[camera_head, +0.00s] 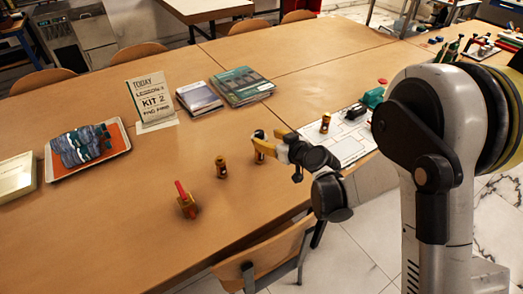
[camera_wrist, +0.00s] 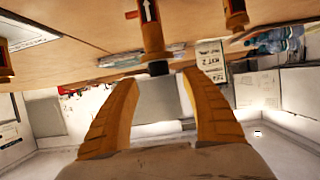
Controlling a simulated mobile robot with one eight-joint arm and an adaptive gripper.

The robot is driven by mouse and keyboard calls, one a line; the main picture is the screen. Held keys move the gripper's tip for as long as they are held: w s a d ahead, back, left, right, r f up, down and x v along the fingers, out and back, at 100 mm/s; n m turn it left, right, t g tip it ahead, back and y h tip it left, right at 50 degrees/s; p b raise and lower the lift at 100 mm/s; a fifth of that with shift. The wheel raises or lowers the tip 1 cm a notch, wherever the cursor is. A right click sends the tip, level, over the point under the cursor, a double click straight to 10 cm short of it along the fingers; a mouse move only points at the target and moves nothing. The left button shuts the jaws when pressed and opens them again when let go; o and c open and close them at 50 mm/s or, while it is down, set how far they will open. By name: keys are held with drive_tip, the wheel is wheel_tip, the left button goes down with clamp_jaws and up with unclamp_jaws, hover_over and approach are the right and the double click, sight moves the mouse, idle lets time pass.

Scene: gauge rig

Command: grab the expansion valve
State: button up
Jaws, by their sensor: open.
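Several small brass fittings stand on the table, and I cannot tell for sure which is the expansion valve. One brass fitting with a dark cap (camera_head: 259,155) is at my gripper (camera_head: 269,141), partly hidden by a yellow finger. In the upside-down wrist view a brass fitting with a white arrow (camera_wrist: 151,32) and dark end lies in line with the gap between my open fingers (camera_wrist: 160,79). It appears just beyond the fingertips; contact cannot be told. Another brass fitting (camera_head: 221,168) stands to the left, and one with a red handle (camera_head: 186,203) stands nearer the front edge.
A further brass fitting (camera_head: 325,124) stands on a white marked sheet (camera_head: 345,142) at right. A sign (camera_head: 153,101), books (camera_head: 240,86) and a tray (camera_head: 122,150) lie further back. A chair (camera_head: 270,258) is at the front edge.

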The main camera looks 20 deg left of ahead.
sight(261, 134)
drive_tip(key=b+x, duration=0.2)
drive_tip(key=x, duration=0.3)
drive_tip(key=shift+w+a, duration=0.3)
clamp_jaws()
